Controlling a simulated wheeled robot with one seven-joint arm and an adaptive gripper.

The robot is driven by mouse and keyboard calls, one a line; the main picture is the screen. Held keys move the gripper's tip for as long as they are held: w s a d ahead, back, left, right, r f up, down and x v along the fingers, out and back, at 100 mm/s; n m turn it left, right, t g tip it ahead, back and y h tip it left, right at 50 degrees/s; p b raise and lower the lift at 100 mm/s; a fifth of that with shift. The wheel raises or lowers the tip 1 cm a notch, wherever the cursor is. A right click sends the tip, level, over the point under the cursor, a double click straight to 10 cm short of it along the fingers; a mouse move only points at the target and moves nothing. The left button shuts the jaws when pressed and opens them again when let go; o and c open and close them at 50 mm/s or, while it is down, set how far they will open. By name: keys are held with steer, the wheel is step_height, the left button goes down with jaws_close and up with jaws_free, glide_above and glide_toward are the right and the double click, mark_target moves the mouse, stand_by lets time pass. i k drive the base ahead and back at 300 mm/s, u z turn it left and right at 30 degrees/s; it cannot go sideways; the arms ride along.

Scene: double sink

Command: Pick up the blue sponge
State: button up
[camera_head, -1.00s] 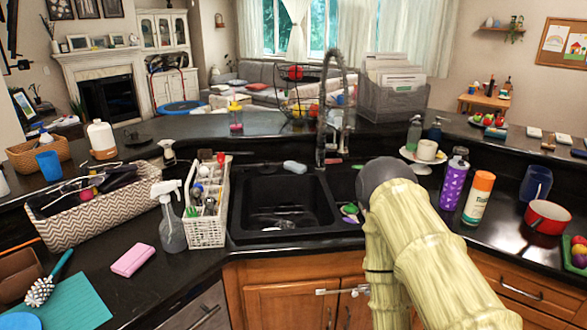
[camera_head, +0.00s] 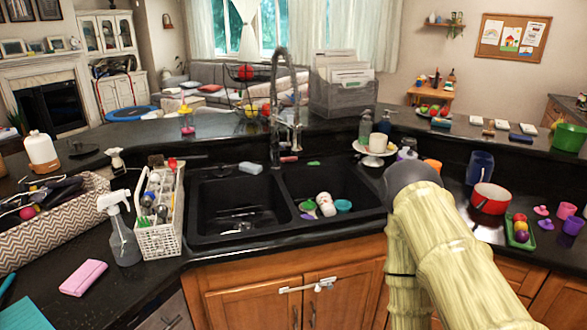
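A pale blue block that looks like the blue sponge (camera_head: 250,168) lies on the back rim of the black double sink (camera_head: 205,240), behind the left basin. Nothing covers it. Small flat blocks, one of them dark blue (camera_head: 522,139), lie on the raised counter at right; I cannot tell what they are. My arm rises from the lower right in front of the right counter. My gripper is outside the picture, so its opening and distance from the sponge do not show.
A white caddy (camera_head: 160,224) and a spray bottle (camera_head: 122,238) stand left of the sink. The tall faucet (camera_head: 276,110) rises right of the sponge. The right basin holds cups (camera_head: 326,204). A cake stand (camera_head: 374,158) and a red pot (camera_head: 490,198) are at right.

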mark_target(246, 166)
steer(key=z, duration=1.85)
steer(key=i, duration=2.15)
steer(key=u, duration=3.3)
